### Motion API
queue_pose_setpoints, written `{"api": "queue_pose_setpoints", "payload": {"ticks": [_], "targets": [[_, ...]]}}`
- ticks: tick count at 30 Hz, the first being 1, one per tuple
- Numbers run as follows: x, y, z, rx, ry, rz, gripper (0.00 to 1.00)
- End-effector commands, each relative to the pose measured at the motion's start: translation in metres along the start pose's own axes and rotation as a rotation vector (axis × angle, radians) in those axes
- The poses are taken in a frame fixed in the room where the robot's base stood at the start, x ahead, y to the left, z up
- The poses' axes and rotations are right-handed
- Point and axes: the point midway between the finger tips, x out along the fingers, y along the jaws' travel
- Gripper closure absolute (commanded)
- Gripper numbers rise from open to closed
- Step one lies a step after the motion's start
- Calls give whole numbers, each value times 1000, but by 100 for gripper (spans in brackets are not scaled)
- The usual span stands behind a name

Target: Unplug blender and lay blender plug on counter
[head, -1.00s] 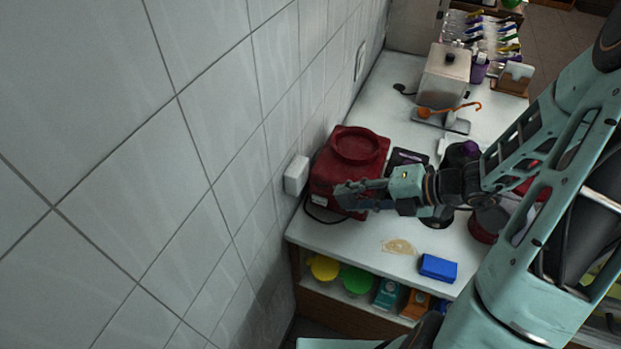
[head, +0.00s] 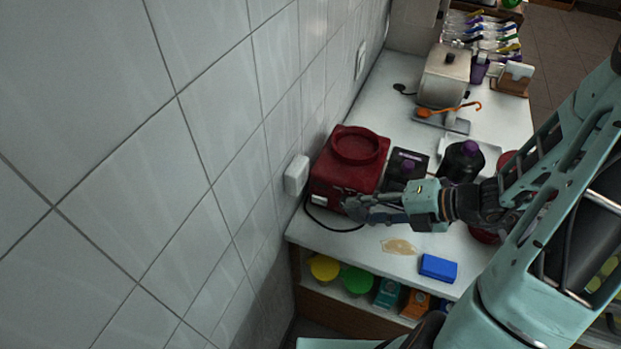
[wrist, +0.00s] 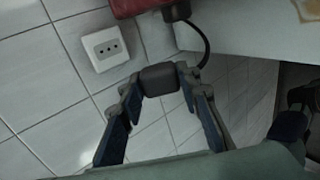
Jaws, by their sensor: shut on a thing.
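The red blender base (head: 345,180) stands on the white counter (head: 320,232) by the tiled wall; its red edge shows at the top of the wrist view (wrist: 132,7). The white wall socket (head: 297,174) is beside it, and its holes are bare in the wrist view (wrist: 105,48). My gripper (head: 354,207) is at the front of the blender base, above the counter. In the wrist view my gripper (wrist: 160,80) is shut on the dark blender plug (wrist: 161,78), with the black cord (wrist: 207,42) running back to the blender. The plug is apart from the socket.
A blue box (head: 438,267) and a tan spill (head: 398,246) are on the front counter. A dark, purple-topped jar (head: 461,161) stands right of the blender. A steel container (head: 444,76) is farther back. Bare counter lies between the cord and the spill.

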Motion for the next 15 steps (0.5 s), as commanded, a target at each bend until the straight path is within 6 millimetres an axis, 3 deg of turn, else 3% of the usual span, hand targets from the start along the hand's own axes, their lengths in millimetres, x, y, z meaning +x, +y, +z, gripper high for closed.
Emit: {"api": "queue_pose_setpoints", "payload": {"ticks": [15], "targets": [[9,-14,1,0,-1,0,100]]}}
